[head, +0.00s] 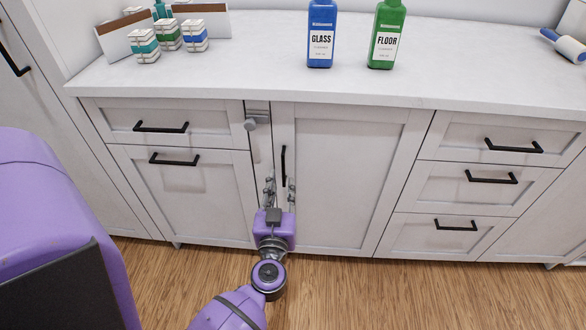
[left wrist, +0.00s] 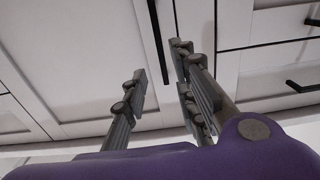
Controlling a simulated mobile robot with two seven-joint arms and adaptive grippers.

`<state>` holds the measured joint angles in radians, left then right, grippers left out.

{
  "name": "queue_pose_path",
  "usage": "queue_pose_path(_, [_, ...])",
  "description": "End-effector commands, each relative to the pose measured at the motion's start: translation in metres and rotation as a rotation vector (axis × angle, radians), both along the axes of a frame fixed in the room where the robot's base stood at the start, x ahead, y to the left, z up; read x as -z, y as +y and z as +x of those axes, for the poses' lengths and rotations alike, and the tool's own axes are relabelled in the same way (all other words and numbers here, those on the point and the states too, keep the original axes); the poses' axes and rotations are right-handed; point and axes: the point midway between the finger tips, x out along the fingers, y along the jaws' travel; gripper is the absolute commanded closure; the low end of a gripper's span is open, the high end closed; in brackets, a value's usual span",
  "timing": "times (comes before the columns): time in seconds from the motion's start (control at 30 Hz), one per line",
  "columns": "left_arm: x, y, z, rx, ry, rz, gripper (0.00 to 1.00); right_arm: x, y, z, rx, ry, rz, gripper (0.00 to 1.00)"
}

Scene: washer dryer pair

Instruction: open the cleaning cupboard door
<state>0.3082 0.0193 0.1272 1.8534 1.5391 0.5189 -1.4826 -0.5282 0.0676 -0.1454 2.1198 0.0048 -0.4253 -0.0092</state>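The cupboard door (head: 355,170) is a white panelled door under the counter, and it stands shut. Its black upright bar handle (head: 283,162) is near its left edge. My left gripper (head: 279,186) is at the lower end of this handle with its fingers apart, one on each side of it in the picture. In the left wrist view the handle (left wrist: 157,35) runs between the two open fingers (left wrist: 160,64). I cannot tell whether the fingers touch it or how far they reach around it. My right gripper is not in view.
A small grey knob-like fitting (head: 250,124) sits on the narrow strip left of the door. Drawers with black handles flank it. The wooden floor (head: 400,290) in front is clear.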

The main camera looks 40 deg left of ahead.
Motion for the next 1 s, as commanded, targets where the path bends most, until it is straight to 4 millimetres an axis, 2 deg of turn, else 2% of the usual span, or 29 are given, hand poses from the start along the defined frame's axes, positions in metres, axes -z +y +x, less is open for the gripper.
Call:
queue_pose_path(0.23, [0.000,0.013,0.022,0.001,0.013,0.029,0.74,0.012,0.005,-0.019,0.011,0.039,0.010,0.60])
queue_pose_path(0.53, [0.001,0.035,0.059,0.002,0.014,0.029,0.74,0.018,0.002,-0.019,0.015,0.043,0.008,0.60])
queue_pose_path(0.7, [0.000,0.040,0.066,0.002,0.015,0.027,0.74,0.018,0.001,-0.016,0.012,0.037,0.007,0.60])
queue_pose_path(0.93, [0.000,0.040,0.066,0.002,0.015,0.027,0.74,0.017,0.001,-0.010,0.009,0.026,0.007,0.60])
queue_pose_path(1.0, [0.000,0.040,0.066,0.002,0.015,0.027,0.83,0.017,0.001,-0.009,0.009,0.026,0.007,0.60])
